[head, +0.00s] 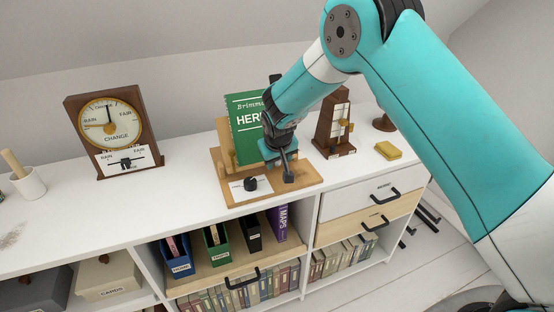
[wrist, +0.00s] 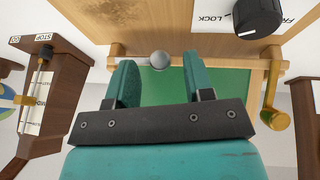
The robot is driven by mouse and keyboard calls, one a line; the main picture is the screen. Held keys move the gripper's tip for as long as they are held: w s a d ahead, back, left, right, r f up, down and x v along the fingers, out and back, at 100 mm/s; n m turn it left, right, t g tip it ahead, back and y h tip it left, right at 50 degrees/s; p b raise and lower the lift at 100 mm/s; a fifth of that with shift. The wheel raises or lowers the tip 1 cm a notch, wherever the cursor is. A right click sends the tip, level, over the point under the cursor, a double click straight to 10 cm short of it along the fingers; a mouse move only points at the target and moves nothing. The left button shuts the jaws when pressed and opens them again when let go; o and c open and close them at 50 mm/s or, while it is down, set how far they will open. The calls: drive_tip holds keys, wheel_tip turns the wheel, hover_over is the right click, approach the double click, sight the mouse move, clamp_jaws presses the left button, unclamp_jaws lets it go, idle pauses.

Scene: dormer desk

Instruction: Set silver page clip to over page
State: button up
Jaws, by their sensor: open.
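A green book (head: 243,118) stands on a wooden book stand (head: 220,172); both also show in the wrist view, the book (wrist: 225,95) behind the stand's ledge (wrist: 215,62). A round silver knob (wrist: 160,60), seemingly the silver page clip's end, sits at the ledge. The rest of that clip is hidden, and my arm covers it in the head view. A brass clip (wrist: 275,118) is on the other side. My gripper (head: 279,158) is in front of the book. In the wrist view its teal fingers are open, one on each side of the silver knob; contact cannot be told.
A black knob (wrist: 257,17) with a LOCK label sits on the stand's base. A wooden metronome-like device (head: 332,125) stands close at the right, with a yellow block (head: 388,150) beyond. A barometer (head: 112,135) stands at the left. The white top (head: 180,190) between is clear.

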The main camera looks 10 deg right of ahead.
drive_tip(key=shift+w+d+f, duration=0.1)
drive_tip(key=shift+w+f, duration=0.2)
drive_tip(key=shift+f, duration=0.35)
clamp_jaws()
